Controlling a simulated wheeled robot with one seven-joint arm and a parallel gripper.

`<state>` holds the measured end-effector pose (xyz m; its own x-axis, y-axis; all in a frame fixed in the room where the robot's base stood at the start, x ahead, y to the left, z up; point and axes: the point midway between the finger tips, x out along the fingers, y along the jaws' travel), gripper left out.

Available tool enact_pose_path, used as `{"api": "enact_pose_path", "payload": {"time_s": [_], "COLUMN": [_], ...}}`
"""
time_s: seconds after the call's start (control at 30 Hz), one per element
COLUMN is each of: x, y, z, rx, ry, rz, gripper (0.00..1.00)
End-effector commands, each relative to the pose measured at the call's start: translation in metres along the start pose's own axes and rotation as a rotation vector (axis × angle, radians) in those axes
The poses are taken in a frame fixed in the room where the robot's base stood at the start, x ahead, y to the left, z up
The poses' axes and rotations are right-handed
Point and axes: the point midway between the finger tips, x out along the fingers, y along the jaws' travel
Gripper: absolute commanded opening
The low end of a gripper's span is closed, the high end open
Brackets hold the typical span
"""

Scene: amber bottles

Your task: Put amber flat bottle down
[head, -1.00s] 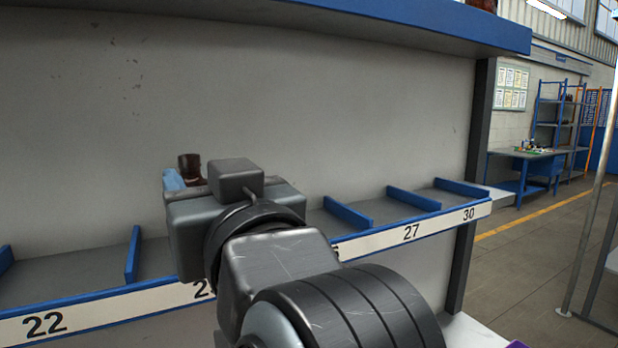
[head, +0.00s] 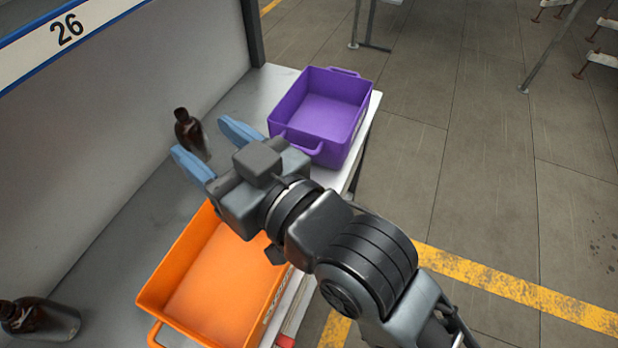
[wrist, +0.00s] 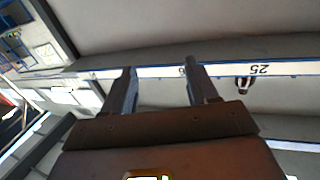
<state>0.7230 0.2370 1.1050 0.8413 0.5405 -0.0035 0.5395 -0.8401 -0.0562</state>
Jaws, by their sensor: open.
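My gripper (head: 208,148) is open over the grey counter, its two blue fingers apart. The wrist view shows nothing between its fingertips (wrist: 160,70). In the head view a dark brown bottle (head: 189,132) stands on the counter just past the fingers, near the back panel. Another dark brown bottle (head: 38,318) is at the lower left, cut by the frame edge; I cannot tell if it is upright. The wrist view shows a small dark bottle (wrist: 243,86) by the label 25, upside down in the picture. I cannot tell which one is the flat bottle.
An orange bin (head: 205,285) sits on the counter below my gripper in the picture. A purple bin (head: 325,105) stands at the right end. A numbered shelf edge (head: 75,35) is at upper left. Bare counter (head: 115,245) lies left of the orange bin.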

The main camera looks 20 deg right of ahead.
Motion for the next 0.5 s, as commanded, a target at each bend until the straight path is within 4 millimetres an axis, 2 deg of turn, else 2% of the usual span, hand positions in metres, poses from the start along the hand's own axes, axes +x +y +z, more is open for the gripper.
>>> {"api": "enact_pose_path", "payload": {"time_s": [0.03, 0.2, 0.33, 0.5], "x": [-0.021, -0.09, -0.146, -0.221], "y": [0.015, 0.05, 0.067, 0.075], "z": [0.019, 0.062, 0.086, 0.105], "rx": [0.002, 0.003, 0.005, 0.007], "ry": [-0.022, -0.066, -0.098, -0.142], "rz": [0.039, 0.158, 0.245, 0.35], "gripper": [0.58, 0.58, 0.58, 0.58]}}
